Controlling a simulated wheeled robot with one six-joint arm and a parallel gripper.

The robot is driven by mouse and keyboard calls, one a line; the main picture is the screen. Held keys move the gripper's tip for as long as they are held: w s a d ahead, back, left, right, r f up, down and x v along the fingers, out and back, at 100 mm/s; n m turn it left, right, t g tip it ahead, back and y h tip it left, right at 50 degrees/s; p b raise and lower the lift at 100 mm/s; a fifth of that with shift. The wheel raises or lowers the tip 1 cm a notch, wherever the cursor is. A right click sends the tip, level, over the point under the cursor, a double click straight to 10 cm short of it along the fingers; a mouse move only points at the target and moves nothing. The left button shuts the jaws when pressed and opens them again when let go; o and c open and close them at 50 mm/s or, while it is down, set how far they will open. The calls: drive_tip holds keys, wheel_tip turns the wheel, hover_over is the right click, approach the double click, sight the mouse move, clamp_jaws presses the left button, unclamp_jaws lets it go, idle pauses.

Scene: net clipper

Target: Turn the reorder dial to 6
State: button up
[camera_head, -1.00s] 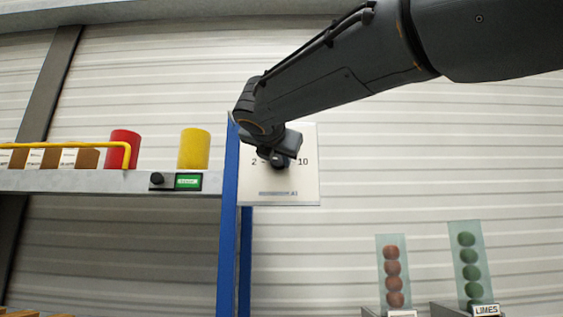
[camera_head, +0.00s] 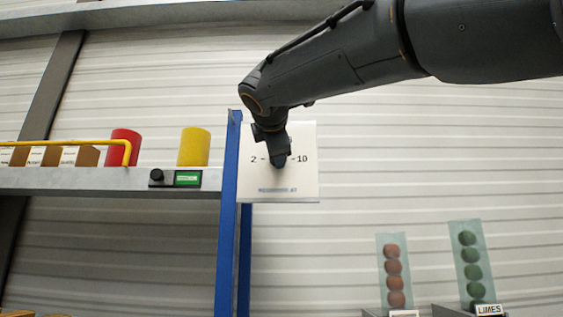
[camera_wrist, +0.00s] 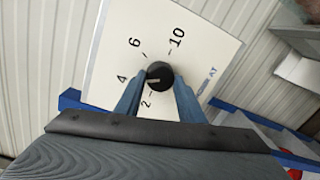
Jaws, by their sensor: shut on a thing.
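The reorder dial is a round black knob (camera_wrist: 160,74) on a white plate (camera_head: 305,135), with the numbers 2, 4, 6 and 10 readable in the wrist view. A pale line on the knob points left in the wrist view, roughly toward the 4 and a little to its 2 side. My gripper (camera_wrist: 159,88) is shut on the knob, its two blue-grey fingers on either side. In the head view my gripper (camera_head: 277,160) covers most of the dial; only the 2 and 10 show there.
A blue post (camera_head: 229,215) stands just left of the plate. A shelf (camera_head: 80,180) holds a red cylinder (camera_head: 122,146), a yellow cylinder (camera_head: 194,147) and boxes. A small green display (camera_head: 188,179) is on its edge. Fruit dispensers (camera_head: 470,265) stand lower right.

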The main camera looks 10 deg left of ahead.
drive_tip(key=m+y+b, duration=0.1)
drive_tip(key=m+b, duration=0.4)
drive_tip(key=m, duration=0.5)
drive_tip(key=shift+d, duration=0.1)
drive_tip(key=shift+m, duration=0.3)
idle(0.3)
drive_tip(key=o, duration=1)
drive_tip(key=shift+o, duration=0.2)
drive_tip(key=b+v, duration=0.2)
drive_tip(key=v, duration=0.5)
drive_tip(key=shift+s, duration=0.35)
